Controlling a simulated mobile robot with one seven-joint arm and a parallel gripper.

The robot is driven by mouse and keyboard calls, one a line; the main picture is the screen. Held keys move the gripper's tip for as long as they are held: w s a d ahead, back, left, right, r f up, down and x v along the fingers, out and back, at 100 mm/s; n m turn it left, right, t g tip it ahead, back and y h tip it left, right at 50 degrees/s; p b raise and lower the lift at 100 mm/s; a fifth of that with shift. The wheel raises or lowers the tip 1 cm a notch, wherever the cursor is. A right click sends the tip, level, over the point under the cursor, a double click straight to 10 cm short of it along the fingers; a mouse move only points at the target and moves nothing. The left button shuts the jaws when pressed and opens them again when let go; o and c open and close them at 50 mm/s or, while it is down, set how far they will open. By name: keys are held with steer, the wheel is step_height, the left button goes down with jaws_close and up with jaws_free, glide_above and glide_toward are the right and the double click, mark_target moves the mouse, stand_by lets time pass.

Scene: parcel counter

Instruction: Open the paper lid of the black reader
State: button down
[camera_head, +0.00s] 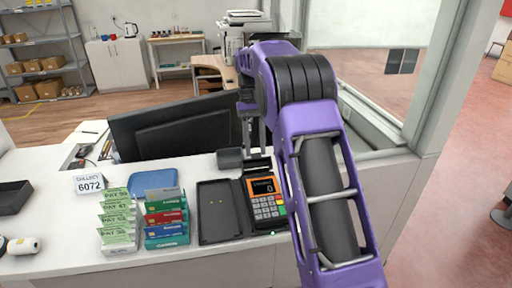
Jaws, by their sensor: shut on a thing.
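The black reader (267,207) lies on the white counter, with an orange screen and a keypad facing up. Its paper lid (258,164) is at the reader's far end, a dark piece just behind the screen. My gripper (254,149) points down at this far end and is shut on the lid. The fingertips are small and partly merge with the dark lid, so how far the lid is raised cannot be told. My purple arm covers the area right of the reader.
A black open tray (218,212) lies just left of the reader. Card holders (166,218), ticket stacks (118,220), a blue tray (154,183) and a sign (89,184) stand further left. A dark monitor (180,125) rises behind.

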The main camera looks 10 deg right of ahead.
steer(key=shift+w+g, duration=0.25)
steer(key=shift+g, duration=0.15)
stand_by(0.3)
steer(key=c, duration=0.5)
jaws_free()
